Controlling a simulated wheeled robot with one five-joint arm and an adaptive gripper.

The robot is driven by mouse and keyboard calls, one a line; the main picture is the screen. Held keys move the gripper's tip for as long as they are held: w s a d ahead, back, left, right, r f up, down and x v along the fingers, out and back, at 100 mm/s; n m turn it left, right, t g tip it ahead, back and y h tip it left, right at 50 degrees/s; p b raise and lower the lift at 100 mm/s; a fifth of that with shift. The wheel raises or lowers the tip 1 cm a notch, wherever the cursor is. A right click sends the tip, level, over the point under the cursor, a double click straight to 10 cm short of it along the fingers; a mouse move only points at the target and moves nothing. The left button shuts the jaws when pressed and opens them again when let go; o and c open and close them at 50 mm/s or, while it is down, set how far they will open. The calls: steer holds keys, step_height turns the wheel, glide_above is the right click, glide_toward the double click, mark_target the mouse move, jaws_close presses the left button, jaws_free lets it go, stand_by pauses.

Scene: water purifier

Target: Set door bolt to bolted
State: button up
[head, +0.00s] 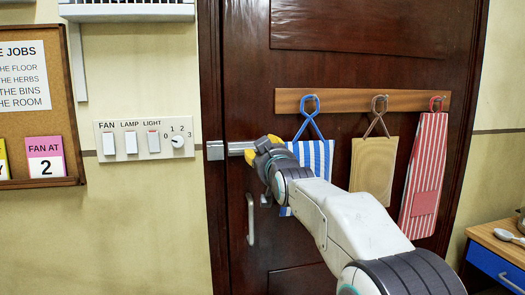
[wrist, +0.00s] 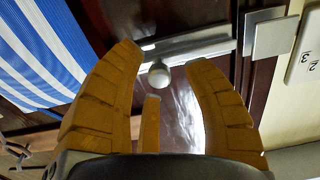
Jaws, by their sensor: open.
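The door bolt is a pale metal bar (wrist: 190,46) on the dark brown door. In the head view the bar (head: 238,148) runs sideways toward a square metal catch (head: 215,150) at the door's left edge; the catch also shows in the wrist view (wrist: 272,36). A round knob (wrist: 158,76) hangs below the bar, between my open yellow fingers. My gripper (head: 256,151) is at the right part of the bolt, also seen in the wrist view (wrist: 164,58), and hides that part in the head view.
A blue-striped cloth (head: 318,158), a tan board (head: 374,165) and a red-striped cloth (head: 425,175) hang from a wooden rail (head: 365,101) right of my gripper. A door handle (head: 251,218) is below. A switch panel (head: 146,138) is on the wall at left.

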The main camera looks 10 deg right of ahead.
steer(key=shift+w, duration=0.35)
jaws_close()
stand_by(0.4)
